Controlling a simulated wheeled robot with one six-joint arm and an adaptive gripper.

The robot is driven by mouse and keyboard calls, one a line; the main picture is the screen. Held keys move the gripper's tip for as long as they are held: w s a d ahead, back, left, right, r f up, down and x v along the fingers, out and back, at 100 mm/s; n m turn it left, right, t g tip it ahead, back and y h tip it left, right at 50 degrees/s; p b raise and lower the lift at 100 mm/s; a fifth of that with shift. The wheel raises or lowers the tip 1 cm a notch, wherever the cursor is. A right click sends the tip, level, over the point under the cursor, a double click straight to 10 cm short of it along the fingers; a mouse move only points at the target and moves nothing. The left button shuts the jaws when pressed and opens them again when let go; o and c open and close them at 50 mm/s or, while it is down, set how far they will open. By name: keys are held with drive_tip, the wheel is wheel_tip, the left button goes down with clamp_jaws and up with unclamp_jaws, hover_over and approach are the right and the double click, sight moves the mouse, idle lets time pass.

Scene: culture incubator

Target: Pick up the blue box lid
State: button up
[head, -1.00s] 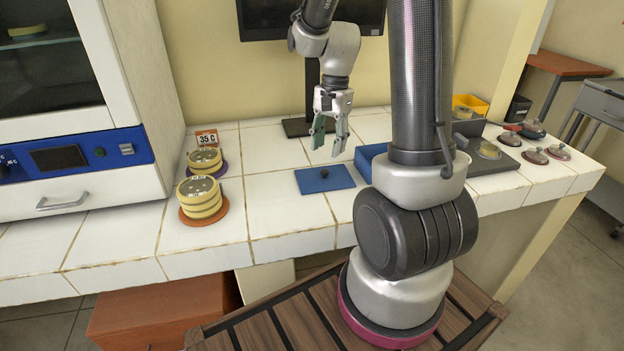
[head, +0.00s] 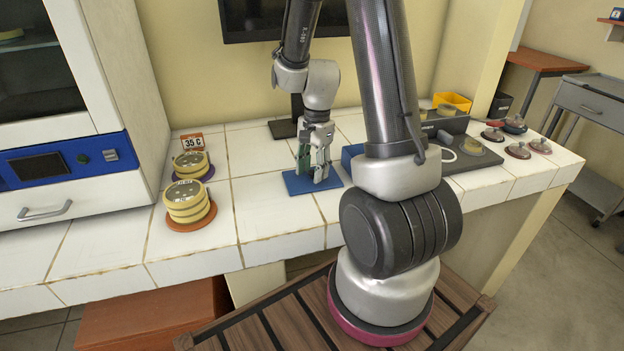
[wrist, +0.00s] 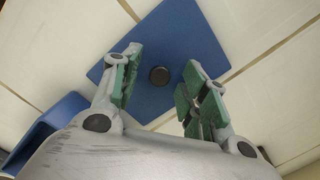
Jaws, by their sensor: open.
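The blue box lid (head: 296,184) lies flat on the white tiled bench. In the wrist view the lid (wrist: 190,35) shows a dark round knob (wrist: 159,76) near its middle. My gripper (head: 312,178) is low over the lid, pointing down. In the wrist view my gripper (wrist: 158,85) is open, its green-padded fingers on either side of the knob with gaps to both. In the head view the fingers hide the knob. The blue box (head: 350,156) stands just right of the lid, partly hidden by my arm; its edge also shows in the wrist view (wrist: 42,130).
Stacked yellow-rimmed dishes stand on an orange mat (head: 207,220) and a purple mat (head: 208,174) at left, by a 35 C sign (head: 192,141). The incubator (head: 65,165) is far left. A yellow bin (head: 455,101) and several small lidded items are at right. The front bench tiles are clear.

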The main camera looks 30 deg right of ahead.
clamp_jaws()
idle(0.4)
